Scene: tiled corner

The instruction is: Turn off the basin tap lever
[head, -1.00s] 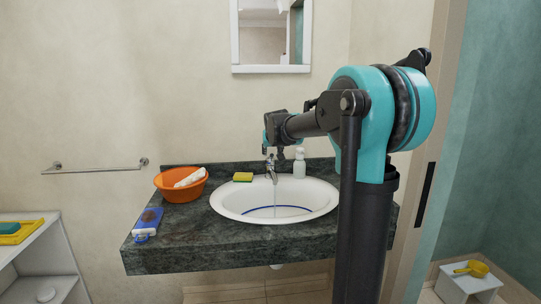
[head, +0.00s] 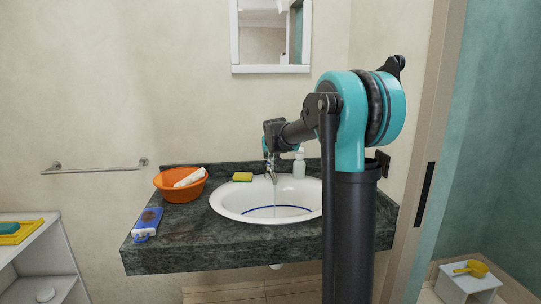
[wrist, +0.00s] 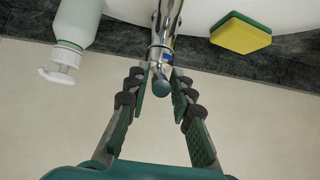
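The chrome basin tap (head: 271,173) stands at the back of the white basin (head: 228,204), and a thin stream of water runs from it. My gripper (wrist: 161,72) is open, with one dark finger on each side of the lever. I cannot tell whether either finger touches it. In the head view my arm reaches over the right side of the basin, and the gripper is just above the tap, its fingers mostly hidden.
A soap bottle (head: 299,165) stands close right of the tap; it also shows in the wrist view (wrist: 75,25). A yellow-green sponge (head: 242,177) lies left of the tap. An orange bowl (head: 172,190) and a blue packet (head: 147,222) sit on the dark counter (head: 180,255).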

